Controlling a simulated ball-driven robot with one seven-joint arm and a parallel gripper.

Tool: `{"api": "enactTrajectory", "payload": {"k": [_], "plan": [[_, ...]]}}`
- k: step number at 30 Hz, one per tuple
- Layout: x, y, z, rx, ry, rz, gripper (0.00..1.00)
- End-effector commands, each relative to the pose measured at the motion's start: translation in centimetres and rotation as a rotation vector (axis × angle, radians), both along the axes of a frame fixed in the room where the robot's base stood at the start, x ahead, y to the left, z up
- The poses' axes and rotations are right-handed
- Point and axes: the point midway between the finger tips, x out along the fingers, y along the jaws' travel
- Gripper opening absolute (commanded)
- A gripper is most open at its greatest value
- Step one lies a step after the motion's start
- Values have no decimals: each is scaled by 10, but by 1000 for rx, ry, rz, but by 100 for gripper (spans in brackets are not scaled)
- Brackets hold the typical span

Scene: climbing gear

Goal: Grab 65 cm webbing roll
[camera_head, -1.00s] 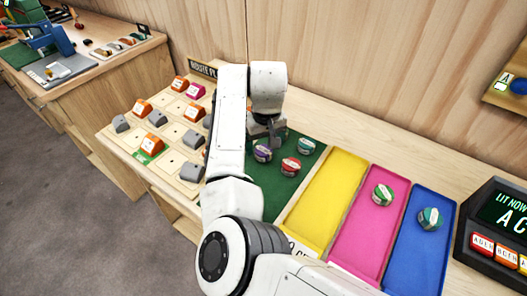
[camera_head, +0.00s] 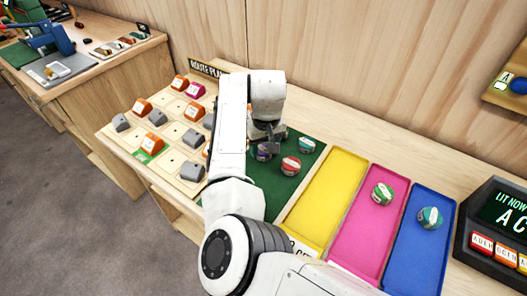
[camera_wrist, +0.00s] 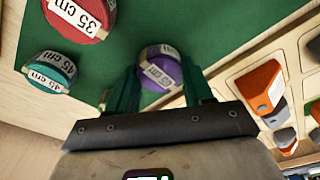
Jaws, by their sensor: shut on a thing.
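A purple webbing roll (camera_wrist: 161,72) with a white label sits between the two dark green fingers of my gripper (camera_wrist: 160,85) in the wrist view. The fingers are shut on it; its label is too small to read surely. In the head view my gripper (camera_head: 267,144) is low over the green mat (camera_head: 275,190), and the purple roll (camera_head: 262,153) shows partly beneath it. A red roll (camera_wrist: 80,15) marked 35 cm and a teal roll (camera_wrist: 50,72) marked 45 cm lie beside it on the mat.
Yellow (camera_head: 328,200), pink (camera_head: 362,230) and blue (camera_head: 413,255) trays lie to the right; the yellow one is empty. A wooden wall is behind.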

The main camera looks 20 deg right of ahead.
Motion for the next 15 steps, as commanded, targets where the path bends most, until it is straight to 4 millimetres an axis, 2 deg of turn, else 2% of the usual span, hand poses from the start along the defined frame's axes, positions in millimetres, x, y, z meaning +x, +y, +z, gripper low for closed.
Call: {"api": "enactTrajectory", "payload": {"k": [3, 11, 15], "plan": [[0, 0, 0, 0, 0, 0, 20], [0, 0, 2, 0, -1, 0, 20], [1, 0, 9, -1, -2, -1, 20]]}}
